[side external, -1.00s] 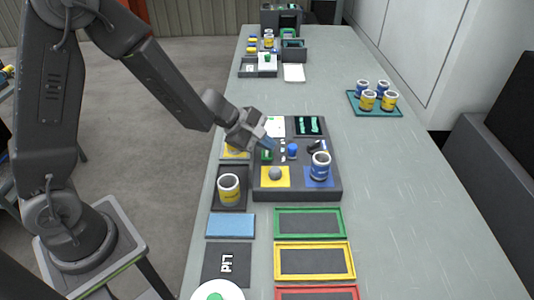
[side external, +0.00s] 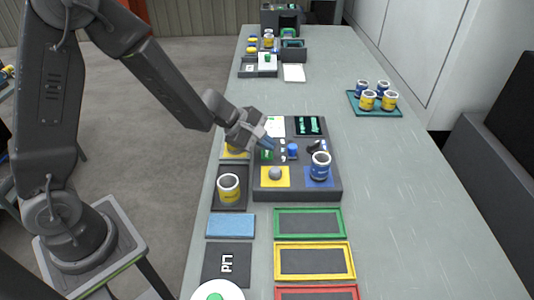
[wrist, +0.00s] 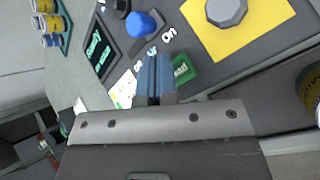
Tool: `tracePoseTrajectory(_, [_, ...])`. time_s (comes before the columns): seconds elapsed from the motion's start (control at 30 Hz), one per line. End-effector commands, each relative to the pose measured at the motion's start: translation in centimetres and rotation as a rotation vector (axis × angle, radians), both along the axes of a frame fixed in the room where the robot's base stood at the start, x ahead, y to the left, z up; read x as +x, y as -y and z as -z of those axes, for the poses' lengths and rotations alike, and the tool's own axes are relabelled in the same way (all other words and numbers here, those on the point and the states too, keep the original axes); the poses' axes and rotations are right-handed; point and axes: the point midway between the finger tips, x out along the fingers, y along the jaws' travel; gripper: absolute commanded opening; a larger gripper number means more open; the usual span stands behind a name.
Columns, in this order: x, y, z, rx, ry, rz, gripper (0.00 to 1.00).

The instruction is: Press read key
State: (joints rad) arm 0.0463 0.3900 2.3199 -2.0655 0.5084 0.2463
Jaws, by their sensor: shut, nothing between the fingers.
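The read key is a green block with white lettering (wrist: 183,68) in the wrist view. It also shows as a small green patch on the dark console (side external: 267,155) in the side view. My gripper (wrist: 154,62) is shut and empty, its blue fingers together. In the wrist view the fingertips lie just left of the green key and overlap its edge. In the side view my gripper (side external: 270,146) is tilted down just above the key. I cannot tell whether it touches the key.
The dark console (side external: 330,192) carries a blue knob (side external: 292,150), a grey knob on a yellow square (side external: 275,174), a dark screen (side external: 308,125) and a blue-labelled can (side external: 320,166). A yellow-labelled can (side external: 229,187) stands left of it.

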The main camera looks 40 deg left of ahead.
Motion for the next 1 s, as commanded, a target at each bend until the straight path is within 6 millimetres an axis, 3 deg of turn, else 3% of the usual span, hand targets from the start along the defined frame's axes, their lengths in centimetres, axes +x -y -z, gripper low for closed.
tracePoseTrajectory(1.0, [0.01, 0.01, 0.88, 0.000, 0.000, 0.000, 0.00])
